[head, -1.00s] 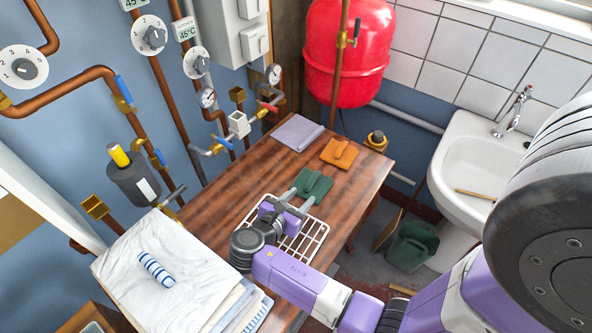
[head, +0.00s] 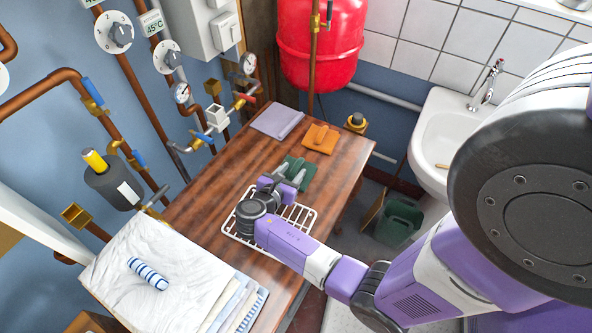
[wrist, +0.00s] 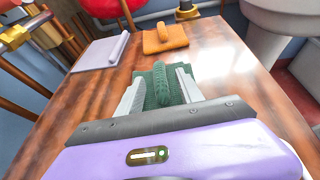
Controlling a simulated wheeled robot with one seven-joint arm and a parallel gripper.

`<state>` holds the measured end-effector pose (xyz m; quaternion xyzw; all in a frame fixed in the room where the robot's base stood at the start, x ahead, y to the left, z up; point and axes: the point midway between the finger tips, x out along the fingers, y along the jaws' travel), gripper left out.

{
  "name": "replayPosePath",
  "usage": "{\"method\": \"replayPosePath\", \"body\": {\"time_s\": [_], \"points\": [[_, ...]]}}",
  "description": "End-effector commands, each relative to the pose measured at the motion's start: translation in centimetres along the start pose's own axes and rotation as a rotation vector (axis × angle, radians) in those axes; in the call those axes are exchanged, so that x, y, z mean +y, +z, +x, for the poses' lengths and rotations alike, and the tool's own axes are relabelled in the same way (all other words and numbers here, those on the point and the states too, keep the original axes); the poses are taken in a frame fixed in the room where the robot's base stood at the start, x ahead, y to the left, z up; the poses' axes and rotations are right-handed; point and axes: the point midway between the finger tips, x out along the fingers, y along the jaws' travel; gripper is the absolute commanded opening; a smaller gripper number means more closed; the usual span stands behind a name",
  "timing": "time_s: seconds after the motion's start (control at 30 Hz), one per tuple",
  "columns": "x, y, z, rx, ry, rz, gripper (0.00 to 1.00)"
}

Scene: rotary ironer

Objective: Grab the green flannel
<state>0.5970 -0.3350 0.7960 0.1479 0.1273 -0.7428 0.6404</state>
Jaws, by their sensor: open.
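The green flannel (head: 299,173) lies on the wooden table, partly hidden by my gripper in the head view. In the wrist view the green flannel (wrist: 162,84) shows a raised, rolled ridge along its middle. My gripper (wrist: 160,88) is open, with one pale finger on each side of that ridge. The fingers look close to the flannel, but I cannot tell whether they touch it.
An orange flannel (head: 320,138) and a lilac cloth (head: 277,121) lie farther back on the wooden table (head: 215,187). Folded linen (head: 190,262) with a blue-striped roll (head: 148,273) is at front left. Pipes line the left wall.

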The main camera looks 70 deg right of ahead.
Motion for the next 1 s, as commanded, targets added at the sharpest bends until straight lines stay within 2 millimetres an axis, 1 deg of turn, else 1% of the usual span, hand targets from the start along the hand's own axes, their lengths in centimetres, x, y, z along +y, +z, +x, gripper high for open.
{"method": "replayPosePath", "body": {"time_s": [0.07, 0.1, 0.17, 0.2, 0.27, 0.3, 0.63, 0.77, 0.87, 0.97, 1.0], "points": [[0.0, 0.0, 0.0, 0.0, 0.0, 0.0, 0.44], [0.0, 0.0, 0.0, 0.0, 0.0, 0.0, 0.4], [0.0, 0.0, 0.0, 0.0, 0.0, 0.0, 0.28], [0.0, 0.0, 0.0, 0.0, 0.0, 0.0, 0.2], [0.0, 0.0, 0.0, 0.0, 0.0, 0.0, 0.08], [0.0, 0.0, 0.0, 0.0, 0.0, 0.0, 0.0], [0.0, 0.0, -0.1, 0.0, 0.0, 0.0, 0.0], [0.0, 0.4, -0.2, 0.0, 0.0, 0.0, 0.0], [0.0, 1.2, -0.6, 0.0, 0.001, 0.002, 0.0], [0.1, 2.6, -1.2, 0.0, 0.002, 0.004, 0.0], [0.1, 3.4, -1.5, -0.001, 0.002, 0.005, 0.0]]}}
